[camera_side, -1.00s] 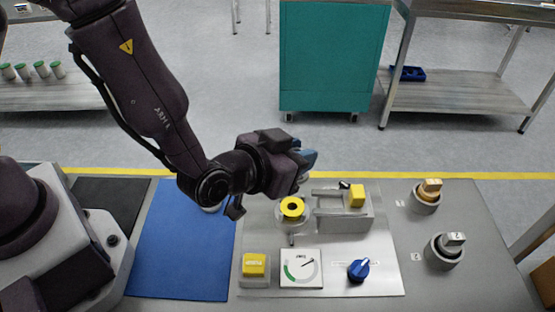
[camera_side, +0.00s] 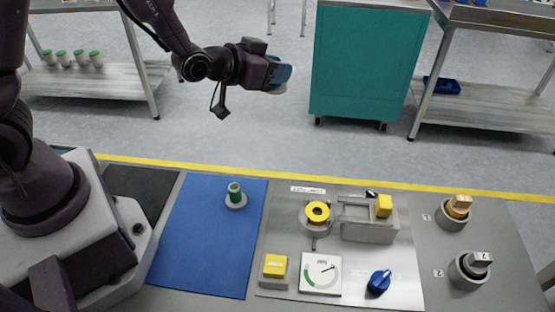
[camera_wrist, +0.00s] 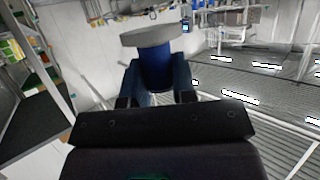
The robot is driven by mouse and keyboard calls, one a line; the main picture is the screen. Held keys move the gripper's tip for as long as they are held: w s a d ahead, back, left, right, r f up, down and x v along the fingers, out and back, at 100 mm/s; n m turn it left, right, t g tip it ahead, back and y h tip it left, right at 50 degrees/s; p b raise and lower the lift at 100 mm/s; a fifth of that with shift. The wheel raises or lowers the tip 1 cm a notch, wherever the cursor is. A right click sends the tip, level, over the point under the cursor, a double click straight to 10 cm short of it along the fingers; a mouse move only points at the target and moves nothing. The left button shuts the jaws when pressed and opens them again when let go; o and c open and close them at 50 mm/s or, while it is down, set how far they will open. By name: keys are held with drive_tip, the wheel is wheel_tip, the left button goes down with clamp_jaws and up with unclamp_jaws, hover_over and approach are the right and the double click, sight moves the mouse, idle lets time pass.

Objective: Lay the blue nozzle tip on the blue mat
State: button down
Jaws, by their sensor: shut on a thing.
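My gripper (camera_side: 283,74) is high above the far edge of the bench, well clear of it. It is shut on the blue nozzle tip (camera_wrist: 155,68), a dark blue cylinder with a wide grey flange (camera_wrist: 158,37), seen between the blue-grey fingers in the wrist view. In the side view the fingers mostly hide the tip. The blue mat (camera_side: 205,250) lies flat on the bench, below and left of my gripper in the side view. A green nozzle tip (camera_side: 234,189) stands upright on its grey flange near the mat's far right corner.
Right of the mat is a metal plate with a yellow-ringed filler head (camera_side: 317,212), a yellow-topped slide block (camera_side: 384,206), a yellow button (camera_side: 275,265), a dial (camera_side: 321,272) and a blue knob (camera_side: 379,282). Two selector posts stand farther right. Most of the mat is bare.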

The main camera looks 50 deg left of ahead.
drive_tip(key=s+d+f, duration=0.2)
drive_tip(key=d, duration=0.7)
drive_tip(key=s+d+f, duration=0.3)
drive_tip(key=d, duration=0.7)
drive_tip(key=shift+d, duration=0.15)
drive_tip(key=shift+f, duration=4.75)
drive_tip(key=shift+f, duration=0.1)
drive_tip(key=c, duration=0.9)
unclamp_jaws()
drive_tip(key=shift+f, duration=0.1)
